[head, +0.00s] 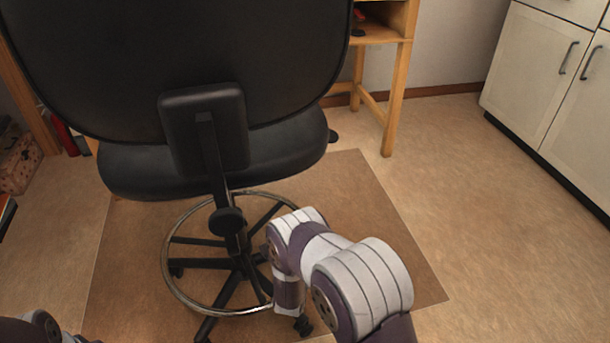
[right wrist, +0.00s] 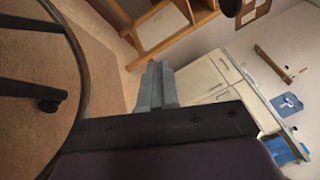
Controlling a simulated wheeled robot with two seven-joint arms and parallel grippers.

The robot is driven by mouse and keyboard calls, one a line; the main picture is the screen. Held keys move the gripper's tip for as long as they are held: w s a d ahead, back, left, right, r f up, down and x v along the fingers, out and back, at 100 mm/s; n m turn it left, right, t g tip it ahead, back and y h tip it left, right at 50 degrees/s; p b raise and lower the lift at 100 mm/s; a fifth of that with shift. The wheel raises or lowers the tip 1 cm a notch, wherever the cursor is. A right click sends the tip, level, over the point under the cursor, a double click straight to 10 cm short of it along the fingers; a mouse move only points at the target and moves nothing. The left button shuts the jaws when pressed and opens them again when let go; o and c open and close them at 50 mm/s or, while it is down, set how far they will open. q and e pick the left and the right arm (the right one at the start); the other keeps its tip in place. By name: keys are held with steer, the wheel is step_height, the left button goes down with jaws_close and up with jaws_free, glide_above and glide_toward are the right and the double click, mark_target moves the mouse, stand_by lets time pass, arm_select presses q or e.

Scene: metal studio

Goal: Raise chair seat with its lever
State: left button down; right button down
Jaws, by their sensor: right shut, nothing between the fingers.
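The black office chair (head: 220,165) stands with its backrest towards me. A dark rounded piece at the top edge of the right wrist view (right wrist: 230,7) may be the same paddle. My right gripper (right wrist: 157,85) is shut and empty, below and apart from that piece. In the head view my right forearm reaches down beside the foot ring (head: 178,285), and its gripper is hidden. My left gripper is out of view.
The chair's metal foot ring also shows close at the left of the right wrist view (right wrist: 78,60), with a caster (right wrist: 48,105) inside it. A wooden desk (head: 398,90) stands behind the chair. White cabinets (head: 540,75) stand at the right. The floor between is clear.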

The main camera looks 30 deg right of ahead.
step_height(320, 180, up, 8)
steer(key=s+f+m+t+h, duration=0.1)
steer(key=m+h, duration=0.3)
steer(key=m, duration=0.2)
steer(key=w+d+r+m+b, duration=0.1)
steer(key=w+d+r+b, duration=0.5)
steer(key=w+d+r, duration=0.1)
steer(key=shift+w+d+r+t, duration=0.3)
steer(key=shift+w+d, duration=0.3)
steer(key=shift+w, duration=0.2)
